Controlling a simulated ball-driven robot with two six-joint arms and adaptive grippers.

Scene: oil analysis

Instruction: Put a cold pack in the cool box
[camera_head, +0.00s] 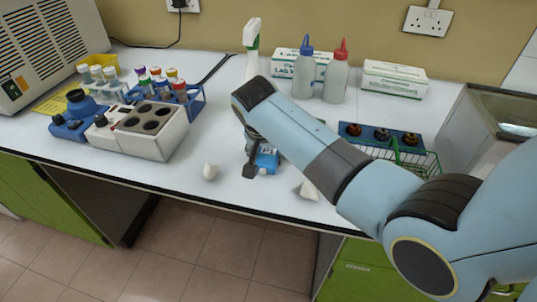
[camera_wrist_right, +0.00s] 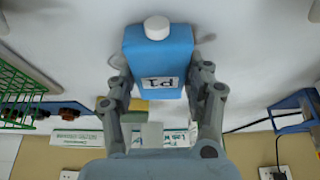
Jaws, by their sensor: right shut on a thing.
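A blue pack with a white cap and a dark-on-white label (camera_wrist_right: 160,62) is between the fingers of my right gripper (camera_wrist_right: 165,95), which is shut on it. In the head view the blue pack (camera_head: 267,158) shows partly below my right arm, near the front of the bench. My right gripper (camera_head: 255,166) is mostly hidden behind the arm there. I cannot tell whether the pack still touches the bench. A grey open-topped box (camera_head: 462,125) stands at the far right, partly hidden by my arm; I cannot tell if it is the cool box. My left gripper is not in view.
A green wire basket (camera_head: 415,160) and blue rack (camera_head: 355,131) stand right. Bottles (camera_head: 335,80) and cartons (camera_head: 395,80) line the wall. A grey block with wells (camera_head: 150,127) and tube racks stand left.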

